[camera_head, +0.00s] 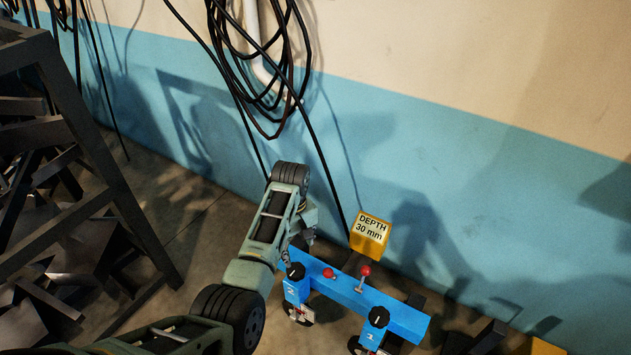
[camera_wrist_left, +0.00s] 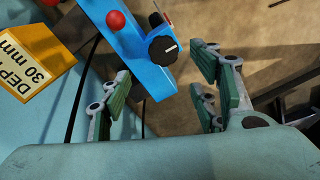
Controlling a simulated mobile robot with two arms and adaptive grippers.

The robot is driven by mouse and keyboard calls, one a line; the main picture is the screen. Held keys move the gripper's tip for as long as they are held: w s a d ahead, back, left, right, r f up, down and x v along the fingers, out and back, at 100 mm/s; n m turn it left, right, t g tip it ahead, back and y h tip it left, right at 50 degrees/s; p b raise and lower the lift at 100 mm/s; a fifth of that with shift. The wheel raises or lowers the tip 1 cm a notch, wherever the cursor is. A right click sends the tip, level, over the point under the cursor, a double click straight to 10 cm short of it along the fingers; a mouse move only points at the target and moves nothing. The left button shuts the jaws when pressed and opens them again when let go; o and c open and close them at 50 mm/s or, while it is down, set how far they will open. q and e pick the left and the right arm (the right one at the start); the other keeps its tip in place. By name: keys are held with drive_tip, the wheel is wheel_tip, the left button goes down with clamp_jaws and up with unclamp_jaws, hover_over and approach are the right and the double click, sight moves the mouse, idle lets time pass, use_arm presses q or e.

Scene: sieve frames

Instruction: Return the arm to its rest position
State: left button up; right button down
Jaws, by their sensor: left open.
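My left arm comes in from the lower left in the head view and bends down at the wrist. Its gripper (camera_head: 299,240) is over the left end of a blue frame (camera_head: 345,290), partly hidden by the arm. In the left wrist view the green-padded fingers (camera_wrist_left: 165,95) are spread apart with nothing clasped. The blue frame's end (camera_wrist_left: 140,50) shows between them; its depth relative to the fingertips is unclear. The frame carries a black dial at each end (camera_head: 295,271) (camera_head: 379,317) and red-knobbed levers (camera_head: 365,271). My right gripper is not in view.
A yellow block (camera_head: 370,234) reading "DEPTH 30 mm" stands behind the frame by the blue and cream wall (camera_head: 480,170). Black cables (camera_head: 260,50) hang on the wall. A dark metal rack (camera_head: 95,160) with scrap stands at left. Some floor between rack and wall is clear.

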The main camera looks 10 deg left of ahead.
use_arm(q)
drive_tip(key=s+a+f+m+t, duration=0.1)
drive_tip(key=s+a+f+m, duration=0.35)
drive_tip(key=s+f, duration=0.85)
drive_tip(key=s+f+m+p, duration=0.2)
drive_tip(key=s+p, duration=0.4)
drive_tip(key=s, duration=0.6)
drive_tip(key=s+a+f+m+p, duration=0.1)
drive_tip(key=s+p, duration=0.5)
drive_tip(key=s, duration=0.7)
drive_tip(key=s+a+f+m+p, duration=0.1)
drive_tip(key=s+f+m+p, duration=0.2)
drive_tip(key=s, duration=0.9)
wheel_tip(320, 180, down, 2)
drive_tip(key=p, duration=0.2)
drive_tip(key=shift+s+a+m+p, duration=0.25)
drive_tip(key=shift+s+m+p, duration=0.1)
drive_tip(key=shift+s+p, duration=0.05)
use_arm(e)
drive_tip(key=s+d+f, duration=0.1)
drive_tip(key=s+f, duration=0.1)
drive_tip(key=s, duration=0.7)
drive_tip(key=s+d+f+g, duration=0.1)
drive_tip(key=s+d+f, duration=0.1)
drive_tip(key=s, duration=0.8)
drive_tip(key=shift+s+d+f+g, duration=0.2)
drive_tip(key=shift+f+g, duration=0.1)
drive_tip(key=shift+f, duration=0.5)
use_arm(q)
drive_tip(key=shift+s, duration=0.1)
